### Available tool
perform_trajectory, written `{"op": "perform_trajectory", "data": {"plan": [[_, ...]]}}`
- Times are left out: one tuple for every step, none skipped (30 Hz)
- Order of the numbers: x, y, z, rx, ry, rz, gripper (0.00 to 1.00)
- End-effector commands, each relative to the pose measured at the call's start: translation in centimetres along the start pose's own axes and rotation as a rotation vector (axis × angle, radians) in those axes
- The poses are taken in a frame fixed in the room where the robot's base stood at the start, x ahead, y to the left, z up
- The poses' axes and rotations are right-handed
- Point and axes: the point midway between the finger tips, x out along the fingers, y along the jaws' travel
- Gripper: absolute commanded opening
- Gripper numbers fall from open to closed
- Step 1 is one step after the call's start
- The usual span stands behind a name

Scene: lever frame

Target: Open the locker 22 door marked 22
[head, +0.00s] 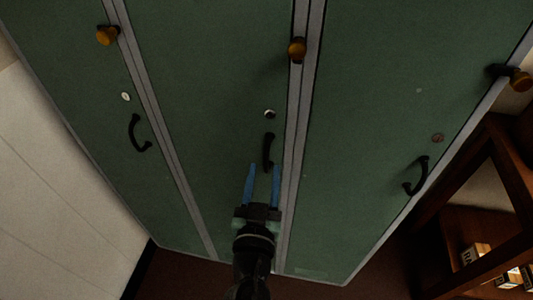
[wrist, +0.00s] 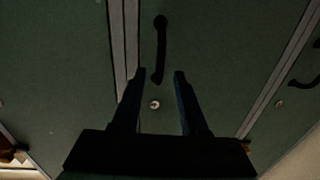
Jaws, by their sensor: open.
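A green locker bank with three tall doors fills the head view. No number 22 is legible on any door. The middle door (head: 215,90) has a black curved handle (head: 268,148) near its right edge, with a round lock (head: 270,114) beside it. My gripper (head: 264,169) is open and empty in front of this door, its blue fingertips at the handle's near end. In the wrist view, the handle (wrist: 161,42) runs down between the fingertips (wrist: 160,72), with the lock (wrist: 155,104) between the fingers. Whether the fingers touch the handle cannot be told.
The left door has its own handle (head: 136,134) and the right door another (head: 416,176). Amber knobs (head: 297,48) stick out along the door edges. A brown wooden shelf (head: 470,220) with small boxes stands at right; a pale wall (head: 50,170) is at left.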

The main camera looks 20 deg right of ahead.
Motion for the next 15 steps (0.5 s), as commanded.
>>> {"op": "perform_trajectory", "data": {"plan": [[1.0,0.0,-0.3,0.001,0.000,0.003,0.44],[1.5,0.0,-0.3,0.001,0.001,0.002,0.44],[2.0,0.0,-0.3,0.002,0.000,0.002,0.44],[2.4,0.0,-0.2,0.001,0.000,0.003,0.44],[2.8,0.0,-0.2,0.001,0.001,0.002,0.44],[3.1,0.0,-0.1,0.000,0.000,0.001,0.44],[3.4,0.0,-0.1,0.000,0.000,0.001,0.44],[3.6,0.0,-0.1,0.000,0.001,0.001,0.44],[3.9,0.0,-0.1,0.000,0.000,0.001,0.44],[4.0,0.0,0.0,0.000,-0.001,0.001,0.44],[4.1,0.0,0.0,0.000,0.000,0.001,0.44],[4.2,0.0,0.0,0.000,0.000,0.000,0.44],[4.3,0.0,0.0,0.000,0.000,0.000,0.44],[4.3,0.0,0.0,0.000,0.000,0.000,0.44],[4.3,0.0,0.0,0.000,0.000,0.000,0.44]]}}
